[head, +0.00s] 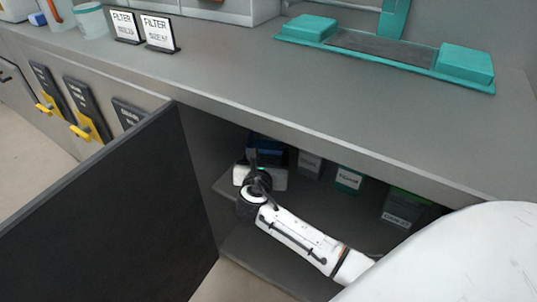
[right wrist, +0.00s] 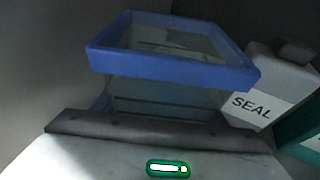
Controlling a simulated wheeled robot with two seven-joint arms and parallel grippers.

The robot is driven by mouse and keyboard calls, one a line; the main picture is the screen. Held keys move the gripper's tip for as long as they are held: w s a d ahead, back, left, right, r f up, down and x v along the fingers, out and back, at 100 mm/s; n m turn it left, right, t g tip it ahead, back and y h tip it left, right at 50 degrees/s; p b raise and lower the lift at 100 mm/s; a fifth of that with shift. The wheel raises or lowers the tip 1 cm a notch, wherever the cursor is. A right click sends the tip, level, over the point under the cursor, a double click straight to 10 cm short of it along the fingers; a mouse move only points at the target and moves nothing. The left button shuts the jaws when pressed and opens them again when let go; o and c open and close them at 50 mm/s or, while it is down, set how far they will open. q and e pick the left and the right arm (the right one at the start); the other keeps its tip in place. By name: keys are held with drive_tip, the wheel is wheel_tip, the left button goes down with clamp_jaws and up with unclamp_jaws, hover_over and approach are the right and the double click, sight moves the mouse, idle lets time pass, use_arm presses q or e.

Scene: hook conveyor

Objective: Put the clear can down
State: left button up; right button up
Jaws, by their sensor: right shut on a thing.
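The clear can (right wrist: 170,50), a see-through box-shaped container with a blue rim, fills the middle of the right wrist view. In the head view its blue top (head: 265,150) shows at the left end of the cabinet shelf (head: 232,186). My right gripper (head: 262,165) reaches into the open cabinet and is shut on the can. In the right wrist view a dark gripper bar (right wrist: 140,128) crosses in front of the can's lower part. Whether the can's bottom touches the shelf is hidden. My left gripper is in neither view.
Right of the can stand a grey can labelled SEAL (right wrist: 270,88), a green-banded container (head: 348,180) and a green-topped one (head: 404,208). The open dark door (head: 110,215) is at left. The worktop edge (head: 330,148) overhangs my arm.

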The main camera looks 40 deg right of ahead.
sight(266, 157)
drive_tip(key=o, duration=1.8)
drive_tip(key=shift+c, duration=0.2)
drive_tip(key=shift+r, duration=0.15)
drive_tip(key=p+v, duration=0.4)
drive_tip(key=v, duration=0.6)
drive_tip(key=shift+s+a+r, duration=0.2)
drive_tip(key=shift+a+r, duration=0.05)
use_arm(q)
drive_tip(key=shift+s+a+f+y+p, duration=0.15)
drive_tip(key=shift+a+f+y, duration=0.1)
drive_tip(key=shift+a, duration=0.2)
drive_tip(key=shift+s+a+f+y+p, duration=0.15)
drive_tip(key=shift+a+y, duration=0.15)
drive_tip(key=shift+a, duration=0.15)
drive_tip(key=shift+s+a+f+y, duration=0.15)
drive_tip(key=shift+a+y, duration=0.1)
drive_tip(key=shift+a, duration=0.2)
use_arm(e)
drive_tip(key=shift+s+a+r, duration=0.1)
drive_tip(key=shift+s+a, duration=0.35)
drive_tip(key=shift+s, duration=0.05)
